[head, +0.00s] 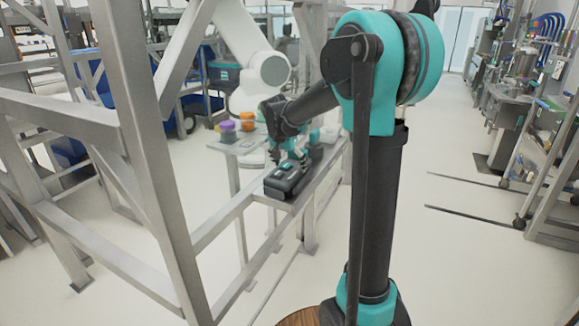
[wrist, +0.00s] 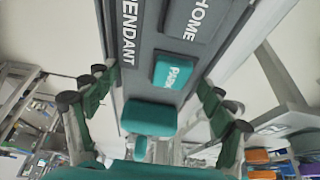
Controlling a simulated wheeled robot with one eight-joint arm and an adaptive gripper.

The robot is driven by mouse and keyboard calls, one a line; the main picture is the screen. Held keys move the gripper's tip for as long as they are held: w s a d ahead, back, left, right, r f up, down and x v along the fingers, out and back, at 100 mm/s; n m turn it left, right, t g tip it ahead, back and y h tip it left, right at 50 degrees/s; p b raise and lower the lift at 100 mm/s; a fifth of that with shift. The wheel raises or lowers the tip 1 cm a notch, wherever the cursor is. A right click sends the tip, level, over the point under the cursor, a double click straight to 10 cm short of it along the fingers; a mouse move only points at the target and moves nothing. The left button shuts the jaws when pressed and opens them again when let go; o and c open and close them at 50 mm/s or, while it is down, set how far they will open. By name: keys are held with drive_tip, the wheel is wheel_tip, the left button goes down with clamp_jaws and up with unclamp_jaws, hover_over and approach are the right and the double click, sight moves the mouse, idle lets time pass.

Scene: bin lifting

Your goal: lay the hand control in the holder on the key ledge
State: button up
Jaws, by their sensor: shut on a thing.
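The hand control (head: 286,181) is a dark grey box with teal keys, at the near end of the narrow grey ledge (head: 325,176) in the head view. In the wrist view the hand control (wrist: 185,100) fills the middle, with a teal PARK key and the words HOME and PENDANT. My gripper (head: 288,156) is over it, with fingers on both sides in the wrist view (wrist: 153,82). It is shut on the hand control. I cannot tell the holder apart from the dark body, nor whether the control rests fully on anything.
A grey metal frame (head: 150,150) stands close on the left, its rails reaching the ledge. A white robot arm (head: 255,65) stands behind.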

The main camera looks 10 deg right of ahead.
drive_tip(key=shift+f, duration=0.25)
drive_tip(key=shift+f, duration=0.1)
drive_tip(key=o, duration=1.8)
drive_tip(key=v, duration=1.2)
drive_tip(key=s+d+f+n+y, duration=0.1)
drive_tip(key=s+d+f+n, duration=0.2)
drive_tip(key=s+f, duration=0.9)
drive_tip(key=s+d+f+n+y, duration=0.1)
drive_tip(key=s+d+f+n, duration=0.2)
drive_tip(key=s+f, duration=0.9)
drive_tip(key=s+n, duration=0.1)
drive_tip(key=s, duration=0.1)
drive_tip(key=shift+s+d+y, duration=0.3)
drive_tip(key=shift+d+y, duration=0.1)
